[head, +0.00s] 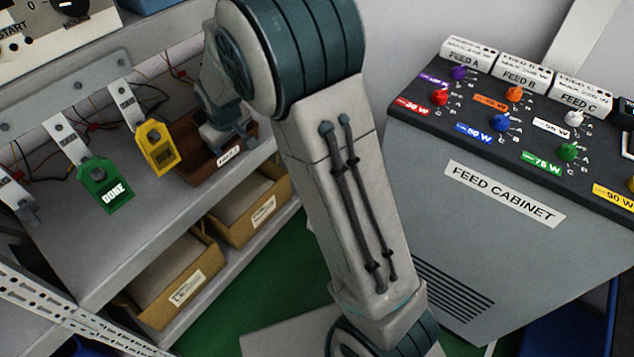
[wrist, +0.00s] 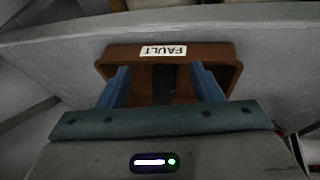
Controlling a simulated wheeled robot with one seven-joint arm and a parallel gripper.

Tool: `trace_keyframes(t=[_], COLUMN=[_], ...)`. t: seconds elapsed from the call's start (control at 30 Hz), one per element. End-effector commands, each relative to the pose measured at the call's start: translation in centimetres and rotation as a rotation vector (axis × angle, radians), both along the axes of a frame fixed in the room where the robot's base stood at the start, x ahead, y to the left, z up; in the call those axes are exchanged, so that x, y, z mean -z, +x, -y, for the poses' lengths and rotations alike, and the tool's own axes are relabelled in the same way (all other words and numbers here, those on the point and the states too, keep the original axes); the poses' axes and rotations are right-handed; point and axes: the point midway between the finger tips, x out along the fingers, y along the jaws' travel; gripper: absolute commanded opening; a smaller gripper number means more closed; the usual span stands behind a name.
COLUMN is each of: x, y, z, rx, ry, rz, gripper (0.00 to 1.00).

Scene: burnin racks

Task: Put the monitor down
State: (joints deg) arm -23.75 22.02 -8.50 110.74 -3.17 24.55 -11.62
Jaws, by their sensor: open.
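My gripper (wrist: 160,70) is open, with its two blue fingers spread and reaching into a brown bin (wrist: 220,50) labelled FAULT. A dark item (wrist: 163,85) lies in the bin between the fingers, apart from both; it may be the monitor, but I cannot tell for sure. In the head view my gripper (head: 230,135) is at the brown bin (head: 190,171) on the grey shelf. My wrist and fingers hide much of the bin's inside there.
Cardboard bins (head: 176,277) stand on the lower shelf. The FEED CABINET (head: 480,230) with coloured knobs stands at right. Green floor (head: 235,310) shows between shelf and cabinet.

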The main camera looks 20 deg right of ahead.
Motion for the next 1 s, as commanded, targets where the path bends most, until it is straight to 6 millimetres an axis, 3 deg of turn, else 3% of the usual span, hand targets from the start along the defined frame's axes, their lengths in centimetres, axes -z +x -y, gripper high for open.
trace_keyframes(t=[0.1,0.3,0.6,0.8,1.0], x=[-3.1,-6.6,-8.4,-8.3,-8.1], y=[-3.8,-11.7,-23.7,-28.0,-28.7], z=[3.8,8.8,13.4,14.2,14.3], rx=[0.097,0.249,0.448,0.519,0.530], ry=[0.033,0.078,0.115,0.122,0.122], rz=[-0.038,-0.114,-0.211,-0.246,-0.253], gripper=[0.59,0.59,0.59,0.59,0.59])
